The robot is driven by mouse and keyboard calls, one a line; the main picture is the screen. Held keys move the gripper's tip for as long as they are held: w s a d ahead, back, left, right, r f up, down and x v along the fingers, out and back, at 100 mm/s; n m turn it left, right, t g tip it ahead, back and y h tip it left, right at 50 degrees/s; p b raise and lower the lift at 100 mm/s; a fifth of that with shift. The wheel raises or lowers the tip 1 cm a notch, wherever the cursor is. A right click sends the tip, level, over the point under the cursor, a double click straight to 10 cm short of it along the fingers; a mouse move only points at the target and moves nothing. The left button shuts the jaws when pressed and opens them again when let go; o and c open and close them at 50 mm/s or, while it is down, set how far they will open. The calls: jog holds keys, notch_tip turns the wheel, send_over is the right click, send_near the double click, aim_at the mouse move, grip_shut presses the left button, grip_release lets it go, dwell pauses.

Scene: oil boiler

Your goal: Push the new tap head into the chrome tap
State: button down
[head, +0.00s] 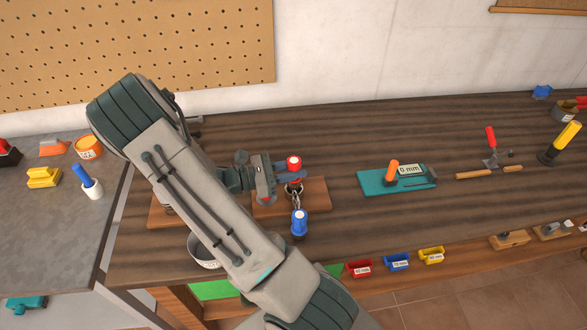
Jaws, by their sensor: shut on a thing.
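The chrome tap (296,195) stands on a brown wooden board (318,195) on the bench, and my gripper partly hides it. A red-topped tap head (293,162) with a pale rim is at my gripper (293,176), which reaches in from the left. My gripper appears shut on this tap head, over the back part of the tap. I cannot tell from this view whether the head touches the tap's body. A blue tap head (299,222) shows at the tap's front end.
A teal tray (376,185) with an orange-handled tool and a "0 mm" display lies to the right. Small red (359,268), blue (396,262) and yellow (431,256) bins line the front edge. A grey bowl (203,250) is partly behind my arm. The bench behind is clear.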

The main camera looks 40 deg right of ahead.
jog(key=shift+f, duration=0.15)
jog(key=shift+f+b, duration=0.75)
jog(key=shift+f, duration=0.25)
jog(key=shift+r+p, duration=1.1)
jog(key=shift+r, duration=0.15)
jog(key=shift+f, duration=0.2)
dwell(0.3)
jog(key=shift+f+b, duration=0.65)
jog(key=shift+f, duration=0.4)
jog(key=shift+r, duration=0.1)
